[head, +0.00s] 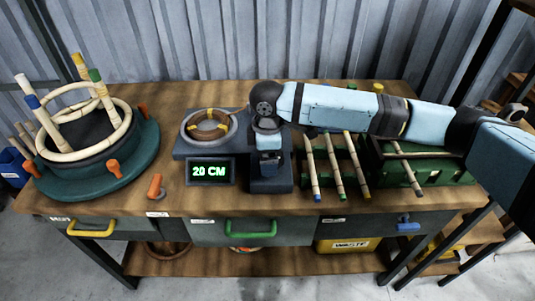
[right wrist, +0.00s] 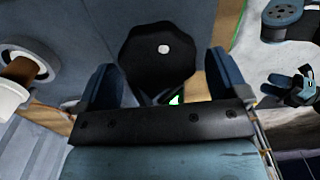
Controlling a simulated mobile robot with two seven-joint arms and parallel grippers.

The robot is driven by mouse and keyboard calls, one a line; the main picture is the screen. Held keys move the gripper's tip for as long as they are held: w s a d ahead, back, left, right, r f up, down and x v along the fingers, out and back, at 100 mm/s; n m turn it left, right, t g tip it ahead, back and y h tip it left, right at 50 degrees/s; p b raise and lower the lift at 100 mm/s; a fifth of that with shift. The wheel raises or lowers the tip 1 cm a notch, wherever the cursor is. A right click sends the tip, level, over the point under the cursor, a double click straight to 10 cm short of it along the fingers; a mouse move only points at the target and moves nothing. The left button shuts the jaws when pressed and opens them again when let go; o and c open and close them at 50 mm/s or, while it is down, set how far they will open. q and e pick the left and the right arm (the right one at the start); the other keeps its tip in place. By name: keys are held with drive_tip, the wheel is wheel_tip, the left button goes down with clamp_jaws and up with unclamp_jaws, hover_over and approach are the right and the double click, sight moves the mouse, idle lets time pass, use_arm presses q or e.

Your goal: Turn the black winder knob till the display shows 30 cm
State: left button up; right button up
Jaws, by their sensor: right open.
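The grey winder (head: 185,149) stands mid-table with a brown coil (head: 210,126) on its round top. Its display (head: 209,171) reads 20 CM in green. The black winder knob (right wrist: 150,62), faceted with a white dot, shows in the right wrist view; in the head view my right arm hides it. My right gripper (right wrist: 160,76) is open, one finger on each side of the knob, with a visible gap at the right finger. In the head view the right gripper (head: 269,168) points down over the winder's right part. My left gripper is not in view.
A round green bending jig (head: 125,165) with rattan hoops and orange clamps stands at left. Rattan poles (head: 335,165) and a green rack (head: 425,172) lie right of the winder. The table's front edge is mostly clear.

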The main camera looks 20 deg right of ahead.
drive_tip(key=c, duration=0.9)
drive_tip(key=shift+r+p, duration=0.25)
drive_tip(key=shift+p, duration=0.7)
drive_tip(key=m+p, duration=0.1)
drive_tip(key=p, duration=0.2)
drive_tip(key=shift+r, duration=0.2)
drive_tip(key=m+p, duration=0.3)
drive_tip(key=p, duration=0.3)
drive_tip(key=m+p, duration=0.3)
drive_tip(key=p, duration=0.3)
drive_tip(key=shift+w+d+f, duration=0.1)
drive_tip(key=shift+w+f, duration=0.05)
drive_tip(key=shift+f, duration=0.05)
use_arm(q)
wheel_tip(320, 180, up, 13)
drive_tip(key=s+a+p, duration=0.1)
drive_tip(key=p, duration=0.1)
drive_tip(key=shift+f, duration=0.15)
use_arm(e)
drive_tip(key=shift+w+f+m, duration=0.1)
drive_tip(key=shift+f+m, duration=0.1)
drive_tip(key=shift+m, duration=0.7)
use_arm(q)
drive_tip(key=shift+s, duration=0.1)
use_arm(e)
drive_tip(key=o, duration=0.9)
